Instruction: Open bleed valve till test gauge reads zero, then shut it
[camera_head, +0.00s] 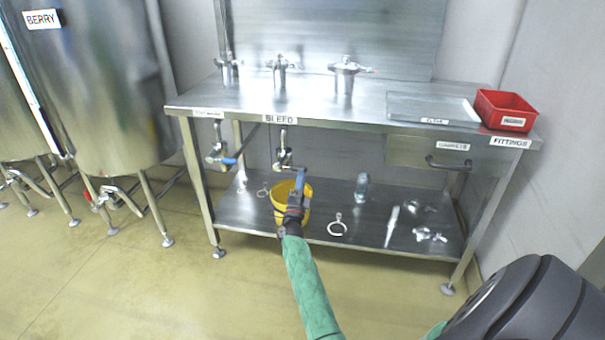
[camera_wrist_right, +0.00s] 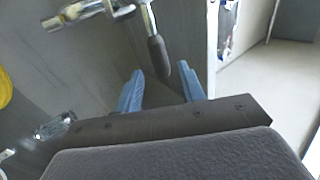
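The bleed valve (camera_head: 284,160) hangs under the bench's front edge below a label reading BLEED (camera_head: 280,119). It also shows in the right wrist view (camera_wrist_right: 85,10), with a dark lever (camera_wrist_right: 157,55) pointing down. My right gripper (camera_head: 300,180) is just below the valve, in front of the yellow bucket. In the wrist view its blue fingers (camera_wrist_right: 161,92) are spread apart, with the lever's end at the gap between them. Contact cannot be told. I cannot make out a gauge dial or reading. My left gripper is not in view.
A second valve (camera_head: 218,155) with a blue handle hangs to the left. The yellow bucket (camera_head: 277,207) stands on the lower shelf (camera_head: 350,238) among loose clamps and a clear bottle (camera_head: 361,187). A red bin (camera_head: 505,108) sits on the bench's right end. Floor in front is clear.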

